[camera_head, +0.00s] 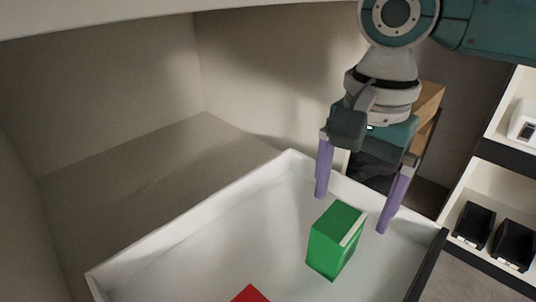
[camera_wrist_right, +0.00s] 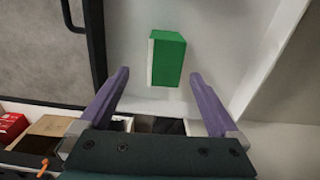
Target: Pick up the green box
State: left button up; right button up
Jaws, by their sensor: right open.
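The green box (camera_head: 336,240) stands upright in a white open tray (camera_head: 190,235). My right gripper (camera_head: 352,208) is open and empty, above the tray and behind the box in the head view. Its two purple fingers are spread apart. In the right wrist view the green box (camera_wrist_right: 167,58) lies beyond the open fingertips of the right gripper (camera_wrist_right: 160,76), roughly centred between them and apart from both. My left gripper is not in view.
A red object (camera_head: 250,294) is in the tray at the bottom edge of the head view. White shelves with black bins (camera_head: 473,224) stand at the right. A brown carton (camera_head: 430,100) shows behind my right arm. The tray has raised walls.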

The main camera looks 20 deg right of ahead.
aim_at(340, 220)
jog(key=f+b, duration=0.2)
jog(key=f, duration=0.1)
jog(key=f+b, duration=0.1)
jog(key=f, duration=0.1)
jog(key=shift+w+a+f+b, duration=0.15)
jog(key=shift+a+b, duration=0.2)
jog(key=shift+a, duration=0.05)
jog(key=shift+c, duration=0.5)
jog(key=c, duration=1.4)
jog(key=shift+r, duration=0.2)
